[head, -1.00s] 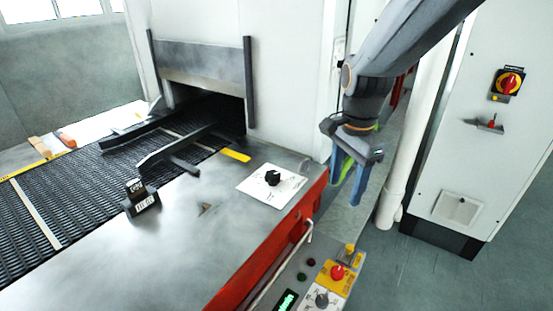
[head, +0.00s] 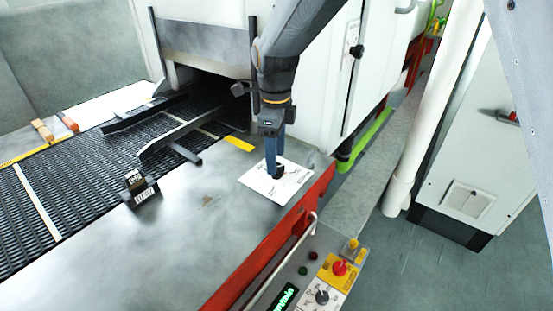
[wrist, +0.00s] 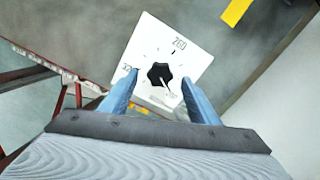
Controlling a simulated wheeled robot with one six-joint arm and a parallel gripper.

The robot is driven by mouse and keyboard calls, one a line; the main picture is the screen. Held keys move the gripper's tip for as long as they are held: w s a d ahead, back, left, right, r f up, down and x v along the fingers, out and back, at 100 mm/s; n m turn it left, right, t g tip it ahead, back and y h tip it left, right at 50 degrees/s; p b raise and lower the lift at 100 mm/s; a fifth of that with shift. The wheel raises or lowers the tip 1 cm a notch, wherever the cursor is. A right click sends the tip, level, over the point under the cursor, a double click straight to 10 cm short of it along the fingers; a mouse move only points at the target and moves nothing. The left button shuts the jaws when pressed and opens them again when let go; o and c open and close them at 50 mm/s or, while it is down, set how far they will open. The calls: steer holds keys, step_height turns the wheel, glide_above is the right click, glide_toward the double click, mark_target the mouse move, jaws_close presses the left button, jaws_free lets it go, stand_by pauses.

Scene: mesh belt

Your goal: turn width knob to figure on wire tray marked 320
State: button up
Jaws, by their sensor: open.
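The width knob (head: 280,170) is a small black knob on a white dial plate (head: 293,187) on the metal deck. In the wrist view the knob (wrist: 159,75) has a pale pointer line aimed to the lower right. The plate shows 260 at the top and a partly covered figure starting with 32 at the left, beside the left finger. My gripper (head: 274,172) is open, pointing down at the knob. Its blue fingers (wrist: 160,77) stand on either side of the knob; whether they touch it, I cannot tell. I cannot make out a wire tray.
The black mesh belt (head: 90,178) runs into the machine opening at the left, with dark guide rails (head: 180,132) above it. A black block with a label (head: 140,190) sits on the deck edge. A control panel (head: 320,285) with a red button is at the front right.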

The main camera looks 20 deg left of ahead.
steer(key=shift+f, duration=1.35)
steer(key=c, duration=1)
steer(key=shift+p, duration=0.3)
steer(key=shift+c, duration=0.2)
steer(key=shift+n, duration=0.4)
